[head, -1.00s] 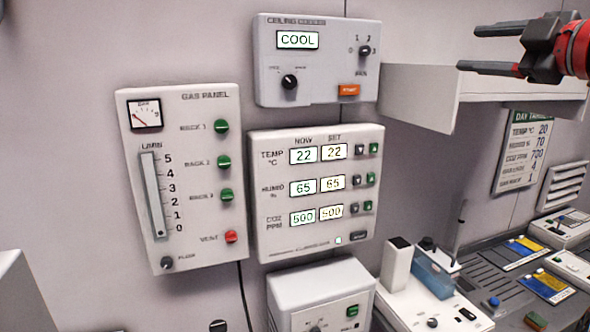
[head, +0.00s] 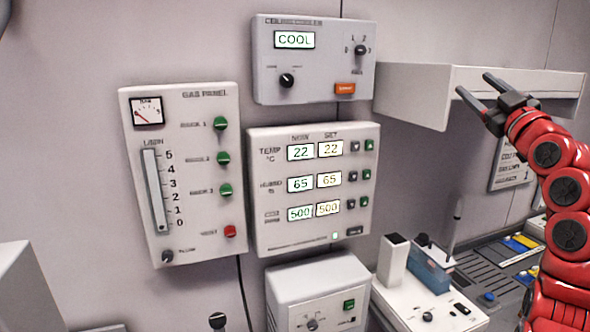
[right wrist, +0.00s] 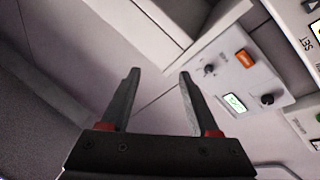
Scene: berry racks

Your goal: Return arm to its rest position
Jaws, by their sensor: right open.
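My right gripper (head: 474,84) is at the upper right of the head view, on a red arm that bends down to the bottom right. Its two grey fingers are apart, with nothing between them. In the right wrist view the gripper (right wrist: 158,73) points at the bare wall and a white shelf edge. My left gripper does not show in either view.
On the wall hang a gas panel (head: 190,245), a climate panel (head: 310,239) and a ceiling cooler panel (head: 325,75). A white shelf (head: 415,95) stands out behind my right gripper.

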